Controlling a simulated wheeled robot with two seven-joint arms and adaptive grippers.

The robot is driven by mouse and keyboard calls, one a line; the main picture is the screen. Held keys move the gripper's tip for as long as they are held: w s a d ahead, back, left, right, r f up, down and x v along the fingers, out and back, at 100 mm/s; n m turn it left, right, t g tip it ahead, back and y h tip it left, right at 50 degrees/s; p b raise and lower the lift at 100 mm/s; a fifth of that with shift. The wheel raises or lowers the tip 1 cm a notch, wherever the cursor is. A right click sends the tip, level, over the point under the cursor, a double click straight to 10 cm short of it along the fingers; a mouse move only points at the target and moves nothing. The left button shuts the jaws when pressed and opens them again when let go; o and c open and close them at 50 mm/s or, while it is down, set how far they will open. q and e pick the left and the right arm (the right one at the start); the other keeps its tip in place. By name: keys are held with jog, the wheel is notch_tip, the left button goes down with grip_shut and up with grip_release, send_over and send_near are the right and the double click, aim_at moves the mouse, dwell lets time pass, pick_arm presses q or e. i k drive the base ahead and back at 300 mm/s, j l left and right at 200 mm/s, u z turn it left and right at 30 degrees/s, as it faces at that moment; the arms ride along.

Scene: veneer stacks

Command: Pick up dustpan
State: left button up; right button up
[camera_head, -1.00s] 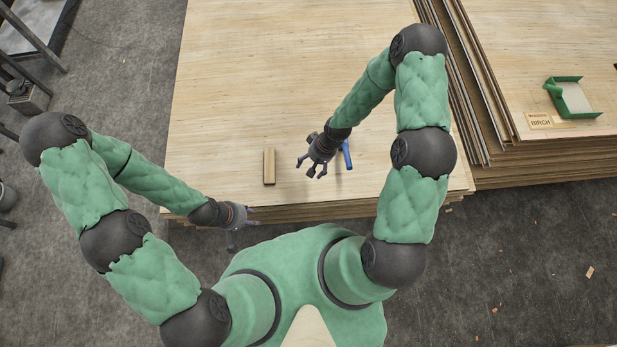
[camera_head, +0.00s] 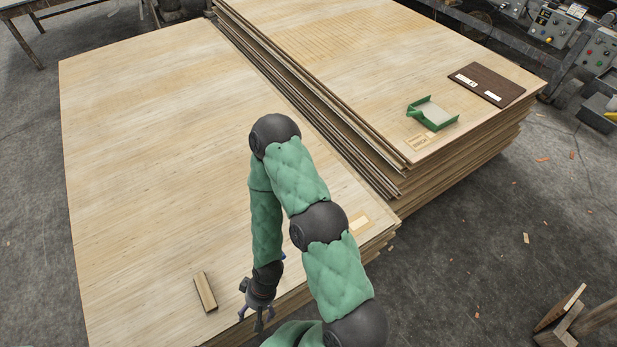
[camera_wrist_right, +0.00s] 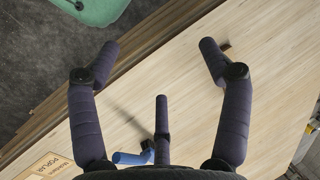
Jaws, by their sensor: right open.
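The dustpan (camera_head: 438,112) is green with a pale flat pan. It lies on the right veneer stack, near that stack's front edge, beside a small label. My right gripper (camera_head: 257,318) is over the front edge of the left stack, far from the dustpan. Its fingers are spread and empty, and they also show open in the right wrist view (camera_wrist_right: 155,85). The dustpan is not in the right wrist view. My left gripper is out of view.
A small wooden block (camera_head: 205,292) lies on the left stack (camera_head: 150,150), beside my right gripper. A blue object (camera_wrist_right: 130,158) lies below the fingers in the wrist view. A dark board (camera_head: 487,84) lies behind the dustpan. Floor is open in front of the right stack (camera_head: 380,60).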

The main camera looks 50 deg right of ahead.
aim_at(427, 113)
jog(key=l+z, duration=0.1)
jog(key=z, duration=2.35)
jog(key=i+l, duration=0.55)
jog(key=i+l+u, duration=0.1)
jog(key=i+l, duration=0.45)
jog(key=l, duration=0.15)
jog(key=i+l, duration=0.55)
jog(key=i+l+u, duration=0.1)
jog(key=i+l, duration=0.45)
jog(key=l, duration=0.2)
